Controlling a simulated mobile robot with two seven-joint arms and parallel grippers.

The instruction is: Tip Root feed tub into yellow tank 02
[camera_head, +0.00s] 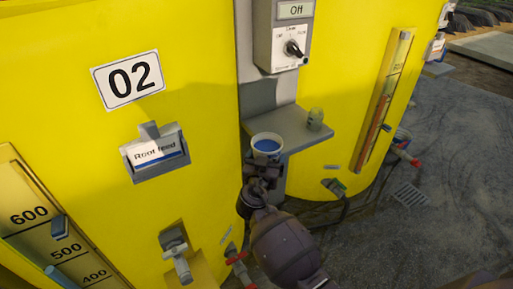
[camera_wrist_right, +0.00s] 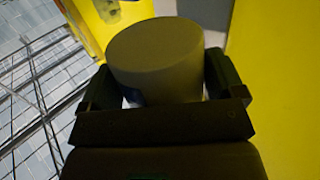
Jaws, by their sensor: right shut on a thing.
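The yellow tank 02 (camera_head: 210,180) fills the left of the head view, with its number plate (camera_head: 128,79) high on the wall. A grey-framed "Root feed" label (camera_head: 155,153) is below the plate. The tub looks about upright, mouth up. In the right wrist view the tub (camera_wrist_right: 157,58) is a dull grey cylinder between both fingers (camera_wrist_right: 163,88). Its own lettering cannot be read. My left gripper is not in view.
A second yellow tank (camera_head: 350,60) stands right. Red-handled valves (camera_head: 236,258) are low down.

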